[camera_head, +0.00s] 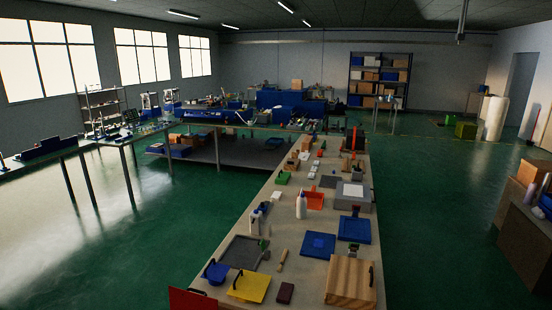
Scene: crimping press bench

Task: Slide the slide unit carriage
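I cannot pick out the slide unit carriage with certainty in the head view. A long workbench (308,240) runs away from me, crowded with small parts. A grey flat plate (243,251) lies at its near left, with a small upright grey-green device (264,249) at its right edge. A grey block-like unit (352,194) stands farther back on the right side. Neither of my grippers is in view.
Green floor (435,240) is open to the bench's right. Another bench (60,153) stands left.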

